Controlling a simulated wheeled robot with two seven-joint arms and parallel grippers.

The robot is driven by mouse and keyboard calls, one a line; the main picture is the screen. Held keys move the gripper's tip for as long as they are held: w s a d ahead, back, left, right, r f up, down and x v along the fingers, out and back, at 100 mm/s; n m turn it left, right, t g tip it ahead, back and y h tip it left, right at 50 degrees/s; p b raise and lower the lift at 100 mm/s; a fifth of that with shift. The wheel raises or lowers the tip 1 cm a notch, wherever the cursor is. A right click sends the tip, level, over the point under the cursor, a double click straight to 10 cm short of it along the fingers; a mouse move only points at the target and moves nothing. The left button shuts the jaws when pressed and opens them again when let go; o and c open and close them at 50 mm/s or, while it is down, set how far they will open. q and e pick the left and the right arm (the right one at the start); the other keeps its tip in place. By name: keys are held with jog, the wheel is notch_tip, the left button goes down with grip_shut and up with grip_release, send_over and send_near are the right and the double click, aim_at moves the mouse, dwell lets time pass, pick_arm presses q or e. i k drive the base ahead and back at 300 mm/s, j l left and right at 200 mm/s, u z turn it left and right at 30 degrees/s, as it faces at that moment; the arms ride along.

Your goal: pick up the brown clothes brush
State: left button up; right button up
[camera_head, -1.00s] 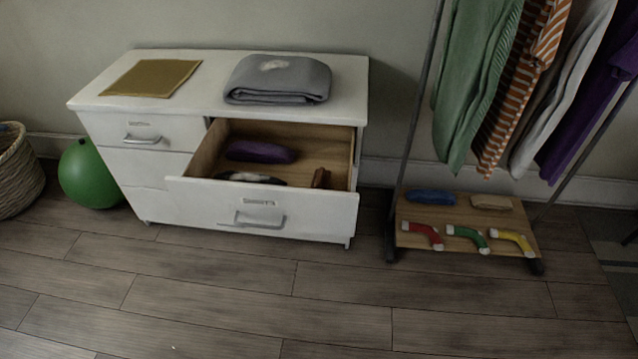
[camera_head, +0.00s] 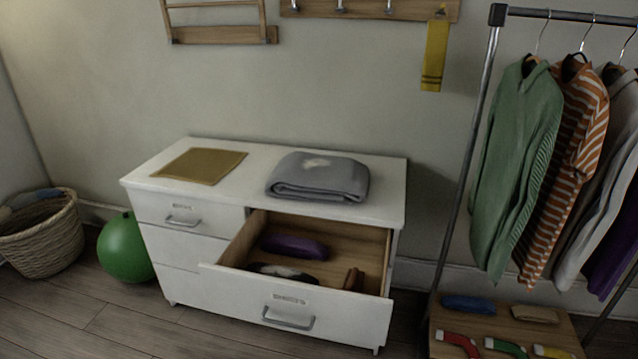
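The white dresser's top right drawer (camera_head: 292,318) is pulled open. Inside it, a small brown object (camera_head: 353,279), which looks like the brown clothes brush, rests near the right front corner. A dark, long item with a whitish patch (camera_head: 284,272) lies at the front left, partly hidden by the drawer front. A purple rolled or rounded item (camera_head: 294,246) lies behind it. The brown object's lower part is close to the drawer front, and its exact shape is too small to tell. Neither of my grippers shows in the head view.
A folded grey cloth (camera_head: 318,178) and a mustard mat (camera_head: 200,166) lie on the dresser top. A green ball (camera_head: 125,249) and a wicker basket (camera_head: 41,240) stand left. A clothes rack (camera_head: 470,150) with hanging garments and a low wooden shelf stands right.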

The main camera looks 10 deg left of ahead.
aim_at(354, 277)
jog(key=i+l+u, duration=0.15)
jog(key=i+l, duration=0.15)
jog(key=i+l+u, duration=0.3)
jog(key=i+l, duration=0.2)
jog(key=l, duration=0.25)
jog(key=i+l+u, duration=0.15)
jog(key=l, duration=0.25)
jog(key=i, duration=0.05)
